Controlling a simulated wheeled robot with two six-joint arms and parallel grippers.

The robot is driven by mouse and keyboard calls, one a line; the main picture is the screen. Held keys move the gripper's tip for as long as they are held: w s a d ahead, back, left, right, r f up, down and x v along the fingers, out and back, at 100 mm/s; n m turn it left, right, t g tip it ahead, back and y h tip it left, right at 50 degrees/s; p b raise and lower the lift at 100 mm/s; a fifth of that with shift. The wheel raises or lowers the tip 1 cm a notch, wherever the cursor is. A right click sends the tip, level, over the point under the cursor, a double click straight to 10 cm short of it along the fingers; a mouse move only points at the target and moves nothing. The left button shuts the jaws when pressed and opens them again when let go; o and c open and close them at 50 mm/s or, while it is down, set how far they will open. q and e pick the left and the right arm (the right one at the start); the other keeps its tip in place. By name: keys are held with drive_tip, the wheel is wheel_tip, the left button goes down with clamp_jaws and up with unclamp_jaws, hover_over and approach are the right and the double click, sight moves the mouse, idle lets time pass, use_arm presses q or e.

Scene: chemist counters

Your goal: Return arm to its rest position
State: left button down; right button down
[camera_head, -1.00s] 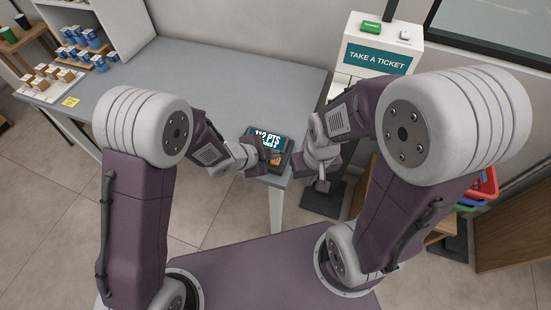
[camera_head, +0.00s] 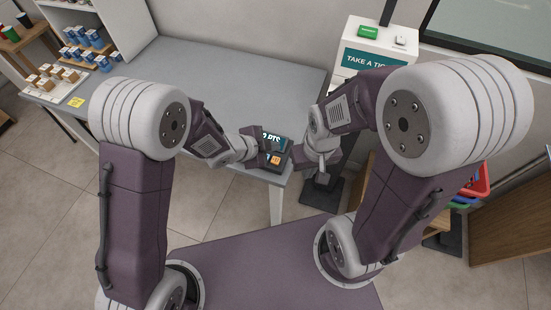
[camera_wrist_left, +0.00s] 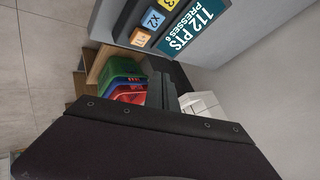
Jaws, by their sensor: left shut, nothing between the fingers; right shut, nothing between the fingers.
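In the head view my left gripper (camera_head: 270,152) is at the counter's front right corner, in front of a small dark points device (camera_head: 272,140). It hides part of the device, including some of the screen. In the left wrist view the device's screen (camera_wrist_left: 190,36) reads "112 PTS" and "PRESSES 6", beside +1, X2 and X3 buttons. The left fingers (camera_wrist_left: 160,90) are shut and empty, pointing past the device. My right gripper (camera_head: 322,174) is shut and empty, lower and to the right, just off the counter corner. Whether the left gripper touches the device cannot be told.
A "TAKE A TICKET" stand (camera_head: 372,58) with a green button (camera_head: 368,32) is right of the grey counter (camera_head: 230,80). Small boxes stand at the counter's far left. Stacked coloured baskets (camera_wrist_left: 125,75) are at the right. The counter's middle is clear.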

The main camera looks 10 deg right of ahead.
idle(0.4)
use_arm(q)
drive_tip(key=w+a+r+n+t+y, duration=0.1)
drive_tip(key=w+a+r+n+t, duration=0.2)
drive_tip(key=w+a+r, duration=0.45)
drive_tip(key=s+a+r+n+y, duration=0.2)
drive_tip(key=a+n+y, duration=0.4)
drive_tip(key=a, duration=1)
drive_tip(key=s+a+f+n+g, duration=0.2)
drive_tip(key=s+n, duration=0.4)
drive_tip(key=s, duration=0.3)
drive_tip(key=s+a+f+n+g, duration=0.3)
drive_tip(key=s+n, duration=0.3)
drive_tip(key=s, duration=0.3)
drive_tip(key=shift+a+f+g+y, duration=0.2)
drive_tip(key=shift+f+g+y, duration=0.1)
drive_tip(key=shift+f+g, duration=0.4)
drive_tip(key=shift+s+r, duration=0.1)
drive_tip(key=shift+r, duration=0.1)
